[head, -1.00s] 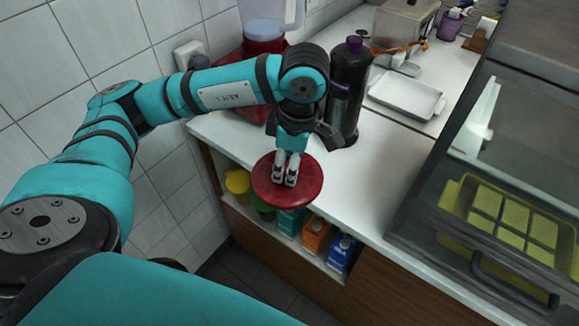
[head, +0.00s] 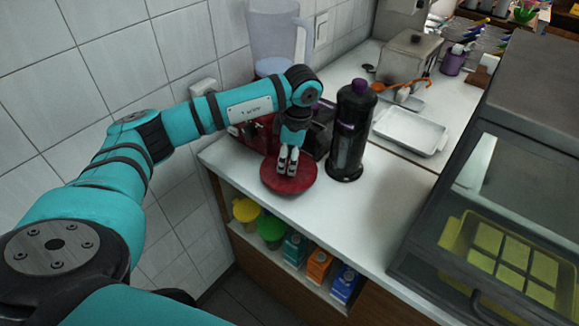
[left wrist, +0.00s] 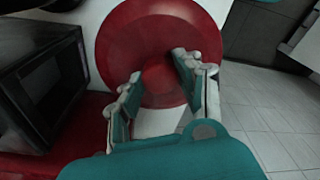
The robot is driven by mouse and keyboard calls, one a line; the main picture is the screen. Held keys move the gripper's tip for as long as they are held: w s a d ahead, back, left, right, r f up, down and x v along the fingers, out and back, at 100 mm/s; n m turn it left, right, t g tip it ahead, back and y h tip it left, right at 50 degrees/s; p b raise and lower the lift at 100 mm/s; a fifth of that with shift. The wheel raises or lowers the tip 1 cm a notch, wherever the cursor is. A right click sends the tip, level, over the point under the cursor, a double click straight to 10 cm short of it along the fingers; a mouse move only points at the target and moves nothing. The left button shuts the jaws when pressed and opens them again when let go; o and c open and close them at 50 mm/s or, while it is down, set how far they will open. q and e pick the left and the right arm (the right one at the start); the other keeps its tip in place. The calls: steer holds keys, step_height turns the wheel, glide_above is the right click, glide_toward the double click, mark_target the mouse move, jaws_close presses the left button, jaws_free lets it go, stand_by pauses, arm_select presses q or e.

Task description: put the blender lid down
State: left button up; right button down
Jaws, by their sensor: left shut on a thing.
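The blender lid is a round dark red disc (head: 302,182) at the front left of the white counter in the head view. My left gripper (head: 287,172) is above it, fingers pointing down, shut on its middle. In the left wrist view the lid (left wrist: 125,45) lies beyond the two fingers (left wrist: 160,90), which reach its raised centre. I cannot tell whether the lid touches the counter or is just above it. The blender, with a clear jug (head: 272,40) and red base (head: 258,135), stands behind against the wall. My right gripper is not in view.
A black bottle with a purple cap (head: 350,130) stands close right of the lid. A white tray (head: 410,131) is farther back. A glass-fronted case (head: 500,190) stands on the right. White counter (head: 365,215) is clear before it. Cartons (head: 318,265) sit on the shelf below.

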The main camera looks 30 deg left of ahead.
arm_select(q)
step_height(320, 180, down, 3)
steer(key=shift+s+r+p, duration=0.1)
steer(key=shift+r+p, duration=0.05)
steer(key=shift+p, duration=0.3)
steer(key=shift+f, duration=0.3)
steer(key=shift+f, duration=0.1)
steer(key=shift+f, duration=0.15)
steer(key=o, duration=1.2)
steer(key=shift+c, duration=0.2)
